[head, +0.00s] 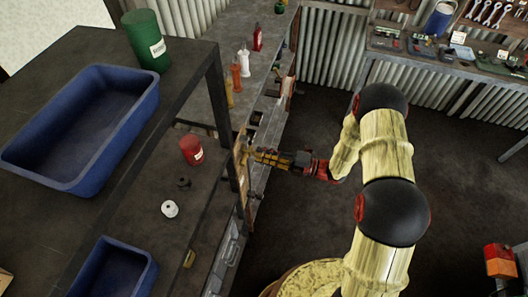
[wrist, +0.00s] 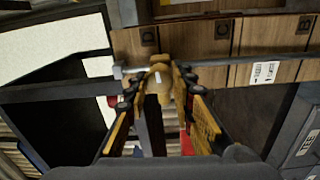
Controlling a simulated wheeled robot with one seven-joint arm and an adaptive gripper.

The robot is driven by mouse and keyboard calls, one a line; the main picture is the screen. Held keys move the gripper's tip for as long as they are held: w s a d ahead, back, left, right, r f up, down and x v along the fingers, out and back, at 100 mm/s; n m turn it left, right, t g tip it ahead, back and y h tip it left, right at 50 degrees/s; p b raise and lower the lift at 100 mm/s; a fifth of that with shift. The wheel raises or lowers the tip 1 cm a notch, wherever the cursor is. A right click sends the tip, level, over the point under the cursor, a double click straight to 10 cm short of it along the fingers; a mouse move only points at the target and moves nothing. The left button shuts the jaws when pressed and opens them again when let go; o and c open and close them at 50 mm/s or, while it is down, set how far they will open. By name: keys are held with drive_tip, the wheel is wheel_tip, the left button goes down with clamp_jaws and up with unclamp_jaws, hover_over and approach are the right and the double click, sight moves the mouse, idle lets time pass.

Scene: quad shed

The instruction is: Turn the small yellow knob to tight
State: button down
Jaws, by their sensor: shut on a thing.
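The small yellow knob (wrist: 160,84) sits in the middle of the wrist view, with a short pale mark on its face. It is in front of a wooden board (wrist: 207,42). My gripper (wrist: 157,92) is shut on the knob, one finger on each side of it. In the head view my gripper (head: 252,156) reaches left to the upright wooden board (head: 240,178) at the bench's edge. The knob is too small and covered to make out there. I cannot tell from the mark how tight the knob is.
A grey bar (wrist: 215,64) runs across the board beside the knob. A white label (wrist: 264,73) is on the board's right. In the head view, a dark post (head: 218,110), a red can (head: 191,149) and a blue tray (head: 85,125) stand left. The floor (head: 300,215) below my arm is clear.

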drive_tip(key=shift+m+p, duration=0.3)
drive_tip(key=shift+m, duration=0.4)
drive_tip(key=c, duration=1.5)
unclamp_jaws()
drive_tip(key=v, duration=1.2)
